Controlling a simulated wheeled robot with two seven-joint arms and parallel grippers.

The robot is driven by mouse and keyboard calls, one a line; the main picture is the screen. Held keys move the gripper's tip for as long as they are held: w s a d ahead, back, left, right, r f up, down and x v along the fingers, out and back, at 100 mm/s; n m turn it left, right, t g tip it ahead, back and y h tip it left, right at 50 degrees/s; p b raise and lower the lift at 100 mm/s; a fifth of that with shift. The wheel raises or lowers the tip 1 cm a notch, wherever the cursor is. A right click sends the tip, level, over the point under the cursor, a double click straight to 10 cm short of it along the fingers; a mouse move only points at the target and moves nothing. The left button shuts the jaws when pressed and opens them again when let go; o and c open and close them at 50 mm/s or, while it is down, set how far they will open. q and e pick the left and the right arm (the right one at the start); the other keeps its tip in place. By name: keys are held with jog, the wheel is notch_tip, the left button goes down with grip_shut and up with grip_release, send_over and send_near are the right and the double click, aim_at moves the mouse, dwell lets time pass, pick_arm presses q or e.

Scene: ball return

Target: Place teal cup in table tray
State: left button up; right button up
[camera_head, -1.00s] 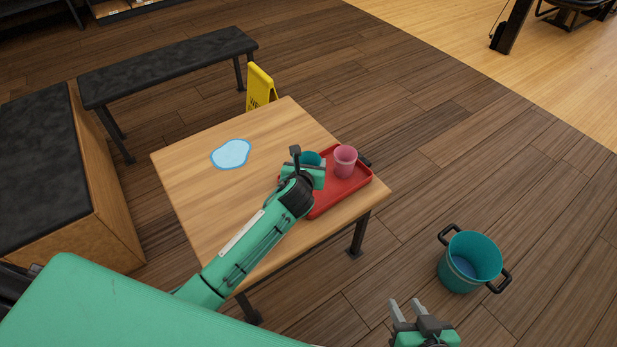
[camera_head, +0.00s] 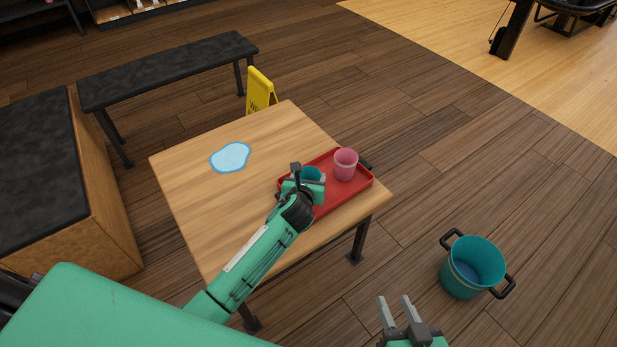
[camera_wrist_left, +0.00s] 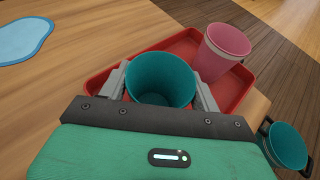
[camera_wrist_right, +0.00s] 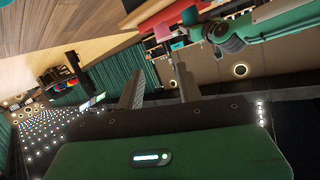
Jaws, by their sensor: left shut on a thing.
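The teal cup (camera_wrist_left: 162,78) is upright between the fingers of my left gripper (camera_wrist_left: 163,88), which is shut on it. In the head view the cup (camera_head: 312,174) shows partly behind my left gripper (camera_head: 309,181), over the left part of the red tray (camera_head: 340,197). The tray lies on the wooden table (camera_head: 215,205); it also shows in the left wrist view (camera_wrist_left: 105,82). I cannot tell whether the cup's base touches the tray. My right gripper (camera_head: 396,312) is open and empty, off the table at the bottom of the head view.
A pink cup (camera_head: 345,165) stands in the tray's right part. A blue puddle-like patch (camera_head: 230,157) is on the table. A teal bucket (camera_head: 472,267) stands on the floor at right. A yellow sign (camera_head: 260,90) and a black bench (camera_head: 170,68) are behind the table.

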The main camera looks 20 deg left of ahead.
pick_arm(q)
jog(key=o, duration=1)
jog(key=shift+o, duration=0.2)
jog(key=shift+r, duration=0.1)
jog(key=s+d+r+n+g+h+p, duration=0.1)
jog(key=s+r+n, duration=0.1)
jog(key=s+n, duration=0.8)
jog(key=s+d+r+n+g+h+p, duration=0.1)
jog(key=s+d+r+n+g+h, duration=0.1)
jog(key=s+n, duration=0.9)
jog(key=s+d+r+n+g+h+p, duration=0.1)
jog(key=s+d+r+n+h, duration=0.1)
jog(key=s+n, duration=0.8)
jog(key=s, duration=0.2)
jog(key=shift+s+n+g, duration=0.3)
jog(key=shift+s+n, duration=0.1)
pick_arm(e)
jog(key=d+g+h, duration=0.1)
jog(key=s+d+g, duration=0.1)
jog(key=d, duration=0.1)
jog(key=d+g+h, duration=0.1)
jog(key=d+g, duration=0.1)
jog(key=shift+s+d+f+h, duration=0.15)
jog(key=shift+d+f+h, duration=0.15)
jog(key=shift+f, duration=0.1)
